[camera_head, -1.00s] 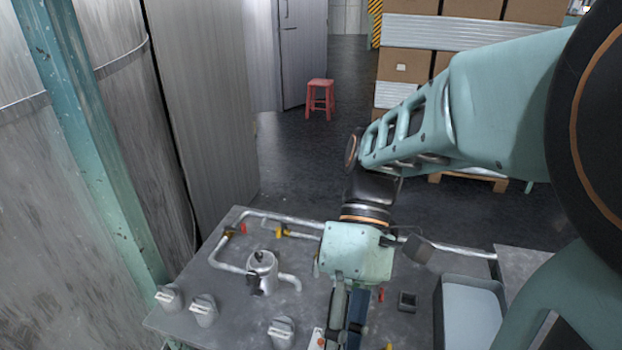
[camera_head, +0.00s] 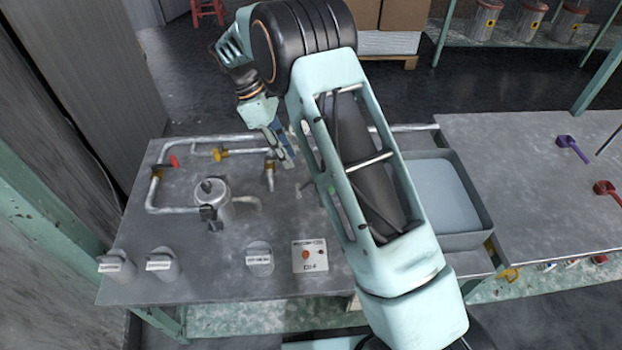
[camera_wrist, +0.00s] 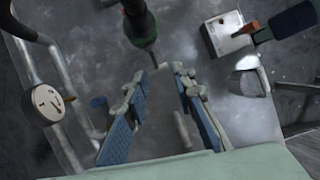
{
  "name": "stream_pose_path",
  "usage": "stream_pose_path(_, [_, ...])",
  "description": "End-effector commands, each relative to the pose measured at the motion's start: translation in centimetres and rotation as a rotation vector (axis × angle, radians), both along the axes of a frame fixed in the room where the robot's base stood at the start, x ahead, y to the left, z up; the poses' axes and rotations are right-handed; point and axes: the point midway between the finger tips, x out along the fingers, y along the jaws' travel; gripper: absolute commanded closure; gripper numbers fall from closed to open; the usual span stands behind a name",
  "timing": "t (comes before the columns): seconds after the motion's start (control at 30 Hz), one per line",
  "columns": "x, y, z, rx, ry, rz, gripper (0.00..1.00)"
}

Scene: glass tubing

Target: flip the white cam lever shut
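My gripper (camera_head: 286,161) hangs above the metal workbench (camera_head: 225,290), right of the steel pot. In the wrist view my gripper (camera_wrist: 160,78) has its two blue-padded fingers well apart, with nothing held between them. A small pale piece (camera_wrist: 182,130) shows between the fingers, lower down. I cannot tell whether it is the white cam lever. I cannot pick out the lever for sure in either view. My arm hides part of the bench in the head view.
Pipes with a red-handled valve (camera_head: 167,163) and a yellow-handled valve (camera_head: 221,154) run along the bench. The steel pot (camera_head: 212,203), a white button box (camera_head: 310,255) and several grey capped fittings (camera_head: 260,258) stand there. A grey tray (camera_head: 447,195) lies right. A round gauge (camera_wrist: 46,103) shows in the wrist view.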

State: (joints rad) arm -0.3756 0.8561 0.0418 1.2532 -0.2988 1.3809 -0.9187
Motion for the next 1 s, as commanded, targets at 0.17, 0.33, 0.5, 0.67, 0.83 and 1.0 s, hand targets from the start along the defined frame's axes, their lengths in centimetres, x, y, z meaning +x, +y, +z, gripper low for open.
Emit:
stream_pose_path(0.17, [1.0,0.4,-1.5,0.007,-0.012,0.020,0.76])
stream_pose_path(0.33, [0.5,-0.4,-3.6,0.006,-0.011,0.020,0.76])
stream_pose_path(0.5, [-0.2,-1.7,-6.7,0.005,-0.010,0.017,0.76])
stream_pose_path(0.67, [-0.6,-2.6,-9.1,0.006,-0.011,0.017,0.76])
stream_pose_path(0.83, [-0.8,-3.2,-10.6,0.007,-0.012,0.018,0.76])
stream_pose_path(1.0, [-0.9,-3.4,-11.0,0.007,-0.013,0.018,0.76])
